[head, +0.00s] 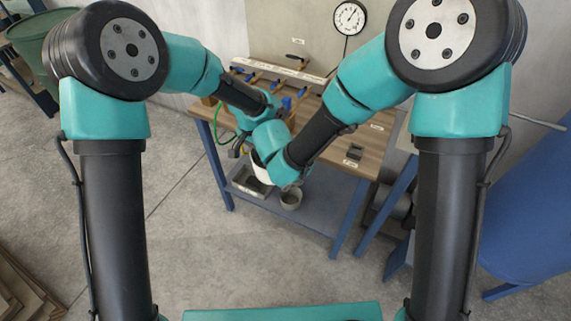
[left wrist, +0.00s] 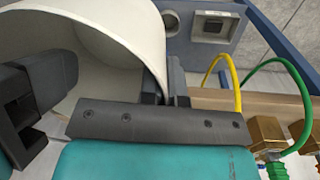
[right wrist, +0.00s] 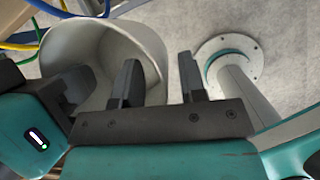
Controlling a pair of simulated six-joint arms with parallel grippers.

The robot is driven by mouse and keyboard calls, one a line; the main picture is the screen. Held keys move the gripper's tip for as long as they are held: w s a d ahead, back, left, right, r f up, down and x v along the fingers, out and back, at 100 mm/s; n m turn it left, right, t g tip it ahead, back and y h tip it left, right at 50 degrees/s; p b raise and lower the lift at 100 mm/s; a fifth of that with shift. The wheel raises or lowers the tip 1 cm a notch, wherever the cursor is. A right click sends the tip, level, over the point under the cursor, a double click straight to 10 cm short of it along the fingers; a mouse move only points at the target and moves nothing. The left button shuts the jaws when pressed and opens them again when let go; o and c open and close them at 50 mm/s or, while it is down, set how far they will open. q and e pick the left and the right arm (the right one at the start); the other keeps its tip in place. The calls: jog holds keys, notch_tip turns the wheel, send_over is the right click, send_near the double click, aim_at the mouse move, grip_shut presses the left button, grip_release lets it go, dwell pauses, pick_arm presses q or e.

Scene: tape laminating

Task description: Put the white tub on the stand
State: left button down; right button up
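The white tub (left wrist: 105,35) fills much of the left wrist view, its open mouth facing the camera. It also shows in the right wrist view (right wrist: 90,42), and as a small pale piece behind my arms in the head view (head: 259,170). My left gripper (left wrist: 165,85) is shut on the tub's rim. My right gripper (right wrist: 157,80) is open across another part of the rim, one finger inside the tub and one outside, with gaps visible. My arms hide most of the tub in the head view. I cannot tell which thing is the stand.
A wooden-topped bench (head: 335,140) has a small dark grey block (head: 355,152) at its right. Green and yellow hoses (left wrist: 235,75) run close to the tub. A dial gauge (head: 349,17) stands behind.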

grip_shut()
pick_arm(q)
jog(key=c, duration=1.2)
grip_release()
jog(key=shift+c, duration=0.2)
notch_tip(320, 180, up, 12)
jog(key=shift+w+a, duration=0.35)
jog(key=shift+a, duration=0.1)
